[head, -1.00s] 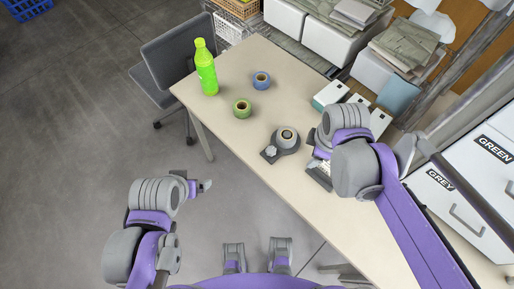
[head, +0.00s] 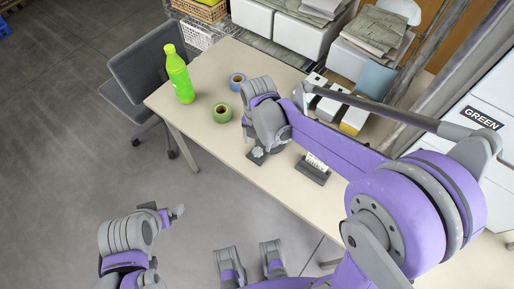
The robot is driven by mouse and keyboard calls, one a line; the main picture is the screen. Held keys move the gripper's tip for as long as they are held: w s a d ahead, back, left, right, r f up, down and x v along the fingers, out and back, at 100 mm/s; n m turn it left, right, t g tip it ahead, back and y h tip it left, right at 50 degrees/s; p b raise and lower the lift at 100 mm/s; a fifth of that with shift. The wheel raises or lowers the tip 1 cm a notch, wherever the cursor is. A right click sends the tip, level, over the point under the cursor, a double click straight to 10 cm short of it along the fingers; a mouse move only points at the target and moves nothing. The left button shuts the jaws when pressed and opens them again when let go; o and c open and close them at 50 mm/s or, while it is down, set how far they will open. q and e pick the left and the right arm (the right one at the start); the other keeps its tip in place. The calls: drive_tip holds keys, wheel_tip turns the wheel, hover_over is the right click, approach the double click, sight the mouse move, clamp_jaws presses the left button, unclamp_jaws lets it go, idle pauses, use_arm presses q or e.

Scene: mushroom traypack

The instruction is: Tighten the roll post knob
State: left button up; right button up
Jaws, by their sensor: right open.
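The roll post is mostly hidden behind my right wrist. The grey lobed knob (head: 257,154) shows at its lower left edge on the table. My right gripper (head: 270,146) points down beside the knob and over the post. It is open, and its fingertips are largely hidden, so I cannot tell whether they touch the knob. My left gripper (head: 178,211) is off the table's near side over the floor, away from the knob. Its fingers are too small to read.
A dark holder with a white strip (head: 313,168) lies right of the knob. White boxes (head: 328,106) stand at the back. A chair (head: 145,75) is left.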

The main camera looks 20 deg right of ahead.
sight(258, 151)
drive_tip(key=shift+f, duration=2.2)
drive_tip(key=shift+c, duration=0.3)
clamp_jaws()
